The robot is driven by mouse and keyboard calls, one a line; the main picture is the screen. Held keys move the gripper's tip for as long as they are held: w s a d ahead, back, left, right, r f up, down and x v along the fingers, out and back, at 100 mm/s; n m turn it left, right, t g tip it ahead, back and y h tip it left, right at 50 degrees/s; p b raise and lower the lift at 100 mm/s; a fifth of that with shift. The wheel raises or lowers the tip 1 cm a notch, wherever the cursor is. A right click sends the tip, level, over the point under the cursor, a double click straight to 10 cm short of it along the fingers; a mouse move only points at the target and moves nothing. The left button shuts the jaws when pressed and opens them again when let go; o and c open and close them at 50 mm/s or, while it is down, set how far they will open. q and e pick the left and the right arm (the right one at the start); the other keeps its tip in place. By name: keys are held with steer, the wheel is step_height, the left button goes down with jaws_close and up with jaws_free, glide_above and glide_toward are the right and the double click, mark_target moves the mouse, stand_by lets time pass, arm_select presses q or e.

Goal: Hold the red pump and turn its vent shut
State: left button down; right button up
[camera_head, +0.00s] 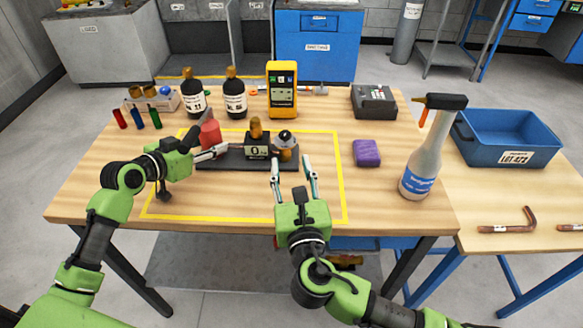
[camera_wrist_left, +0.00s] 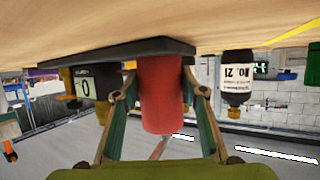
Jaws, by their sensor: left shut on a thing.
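The red pump (camera_head: 210,133) stands at the left end of a dark base plate (camera_head: 230,160). In the left wrist view the red pump (camera_wrist_left: 162,95) is between the fingers of my left gripper (camera_wrist_left: 160,85), which is shut on it. In the head view my left gripper (camera_head: 208,152) reaches it from the left. A black gauge (camera_head: 257,151) showing 0 sits mid-plate with a brass part on top. A brass fitting with a silver and dark round top (camera_head: 286,138) is at the plate's right end; I cannot tell whether it is the vent. My right gripper (camera_head: 291,166) is open, empty and just in front of it.
Two dark bottles (camera_head: 234,98) and a yellow meter (camera_head: 282,90) stand behind the plate. A purple block (camera_head: 366,152) and a spray bottle (camera_head: 424,155) are to the right. A blue bin (camera_head: 508,138) is on the right table.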

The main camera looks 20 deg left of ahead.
arm_select(q)
steer(key=shift+r, duration=0.15)
steer(key=c, duration=1.2)
jaws_free()
steer(key=shift+s, duration=0.1)
